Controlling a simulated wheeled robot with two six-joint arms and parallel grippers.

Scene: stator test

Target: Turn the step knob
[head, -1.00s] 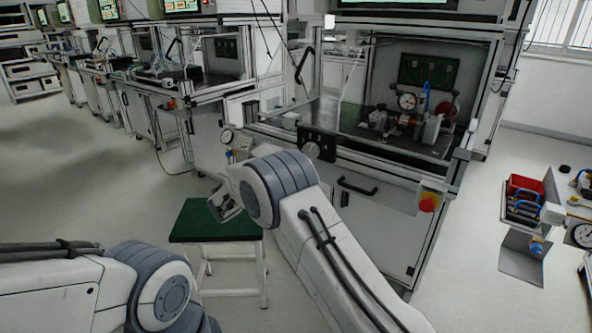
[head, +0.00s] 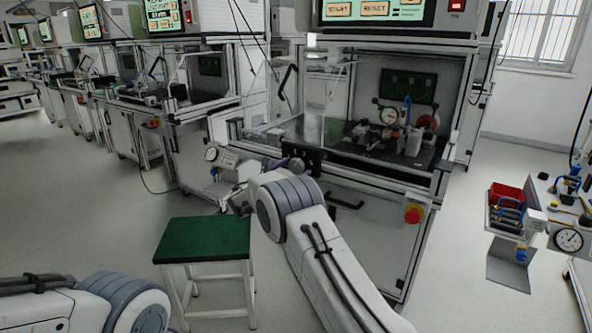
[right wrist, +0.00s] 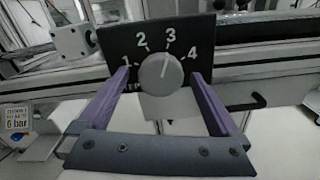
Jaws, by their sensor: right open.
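The step knob (right wrist: 161,71) is a round grey dial on a black panel (right wrist: 121,44) marked 1, 2, 3 and 4. Its pale pointer line leans slightly right of straight up, toward the 3. In the head view the panel (head: 314,160) is at the front left of the test bench, with the knob (head: 297,165) on its face. My right gripper (right wrist: 160,76) faces the panel, open, with purple fingers on either side of the knob and visible gaps to it. In the head view my right arm partly hides this gripper. My left gripper is out of view.
The bench (head: 375,167) carries gauges and fittings. A red emergency button (head: 413,213) is on its front right. A cart with a red bin (head: 506,194) is at the right.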

